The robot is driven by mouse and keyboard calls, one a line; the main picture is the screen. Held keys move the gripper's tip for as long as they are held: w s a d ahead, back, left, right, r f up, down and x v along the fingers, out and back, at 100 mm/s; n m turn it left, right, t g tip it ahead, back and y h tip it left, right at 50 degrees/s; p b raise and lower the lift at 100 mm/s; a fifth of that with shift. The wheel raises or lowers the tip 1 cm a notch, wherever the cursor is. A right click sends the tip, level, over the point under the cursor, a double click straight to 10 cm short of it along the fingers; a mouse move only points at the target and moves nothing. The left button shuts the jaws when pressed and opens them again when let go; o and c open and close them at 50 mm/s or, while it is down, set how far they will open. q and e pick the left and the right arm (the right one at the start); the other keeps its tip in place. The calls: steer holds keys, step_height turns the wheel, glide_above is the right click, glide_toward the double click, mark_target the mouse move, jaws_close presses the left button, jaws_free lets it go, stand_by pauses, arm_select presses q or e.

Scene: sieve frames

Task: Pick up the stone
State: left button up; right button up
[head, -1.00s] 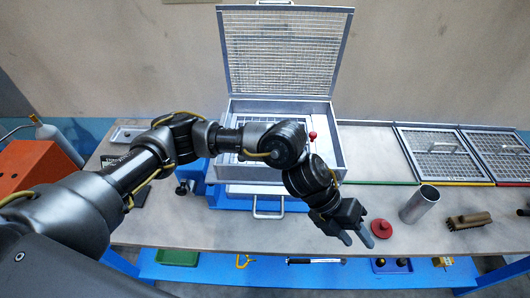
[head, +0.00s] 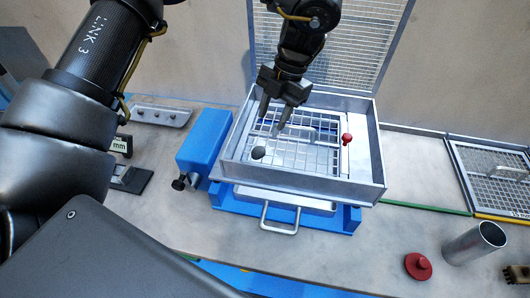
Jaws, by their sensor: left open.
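A dark rounded stone (head: 258,153) lies on the wire mesh inside the open metal sieve box (head: 290,182), near its front left. My left gripper (head: 272,124) points down over the box, its two fingers apart and empty. It is above and a little behind the stone, apart from it in the picture. The height of the fingertips over the mesh is hard to tell. My right gripper is not in view.
The mesh lid (head: 350,45) stands open behind the box. A red knob (head: 347,138) is at the right inside. A blue block (head: 203,142) adjoins the left side.

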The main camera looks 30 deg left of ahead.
arm_select(q)
steer(key=p, duration=0.1)
glide_above(260, 150)
steer(key=w+d, duration=0.1)
steer(key=f, duration=0.5)
steer(key=shift+w+f, duration=0.2)
steer(key=p+x, duration=0.1)
steer(key=x, duration=0.3)
steer(key=shift+a+f+p, duration=0.1)
steer(key=shift+f+p, duration=0.05)
steer(key=shift+p, duration=0.25)
steer(key=shift+s+f, duration=0.1)
steer(key=shift+f, duration=0.15)
steer(key=c, duration=0.6)
steer(key=shift+c, duration=0.2)
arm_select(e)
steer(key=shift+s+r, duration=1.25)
